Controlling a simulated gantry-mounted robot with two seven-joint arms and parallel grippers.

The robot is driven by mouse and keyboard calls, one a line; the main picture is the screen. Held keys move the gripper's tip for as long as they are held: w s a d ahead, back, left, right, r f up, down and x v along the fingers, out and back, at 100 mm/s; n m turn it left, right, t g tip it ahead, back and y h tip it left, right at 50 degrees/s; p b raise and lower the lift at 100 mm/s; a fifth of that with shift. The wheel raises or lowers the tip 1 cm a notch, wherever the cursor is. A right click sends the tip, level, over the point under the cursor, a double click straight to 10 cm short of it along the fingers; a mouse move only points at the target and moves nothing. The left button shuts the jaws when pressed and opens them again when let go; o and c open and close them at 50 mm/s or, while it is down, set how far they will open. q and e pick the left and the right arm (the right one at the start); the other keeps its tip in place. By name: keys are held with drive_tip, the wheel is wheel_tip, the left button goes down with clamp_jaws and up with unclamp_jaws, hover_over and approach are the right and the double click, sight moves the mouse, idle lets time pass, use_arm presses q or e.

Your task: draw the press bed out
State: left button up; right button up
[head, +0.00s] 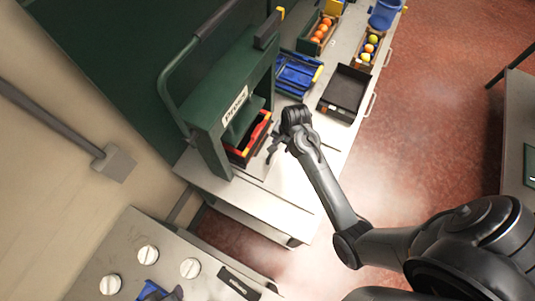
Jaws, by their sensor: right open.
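The green press (205,128) with its "Press" label stands on the light bench at centre left. Its bed, a dark tray with a red edge (261,128), sits low in the press opening. Part of the bed is hidden by the press frame. My right gripper (271,151) is open, just to the right of the bed and in front of the opening. I cannot tell whether a finger touches the bed. My left gripper is not in view.
A black tray (343,92), a blue rack (297,73), crates of oranges (319,33) and yellow fruit (371,45), and a blue bucket (384,14) stand farther along the bench. The bench top (290,190) before the press is clear. A knobbed panel (130,255) is at lower left.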

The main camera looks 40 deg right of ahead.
drive_tip(key=w+f, duration=0.1)
drive_tip(key=f, duration=0.2)
drive_tip(key=w+f, duration=0.1)
drive_tip(key=f, duration=0.2)
drive_tip(key=w+f, duration=0.1)
drive_tip(key=f, duration=0.2)
drive_tip(key=shift+w+a+f+p, duration=0.15)
drive_tip(key=shift+w+a+p, duration=0.05)
drive_tip(key=shift+a+p, duration=0.15)
drive_tip(key=shift+c, duration=0.3)
clamp_jaws()
